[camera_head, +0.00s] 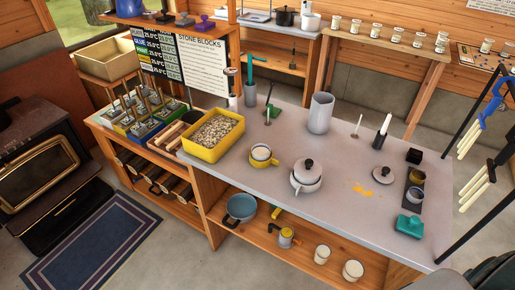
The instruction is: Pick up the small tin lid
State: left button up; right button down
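A small round grey lid with a dark knob (383,174) lies flat on the grey worktop (335,205), right of centre. It looks like the small tin lid, and nothing covers it. A similar dark-knobbed lid (307,166) sits on a white pot (305,182) to its left.
An orange spill (362,189) lies left of the loose lid. A dark tray with small cups (415,180) and a teal block (409,226) are to its right. A grey cylinder (320,112) stands behind. A yellow bin (213,136) is at left. Pale candles hang (475,190) at right.

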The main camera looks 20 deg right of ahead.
aim_at(384, 175)
jog(key=l+z, duration=0.1)
jog(key=z, duration=1.55)
jog(key=i+j+z, duration=0.15)
jog(key=j, duration=0.85)
jog(key=k, duration=0.05)
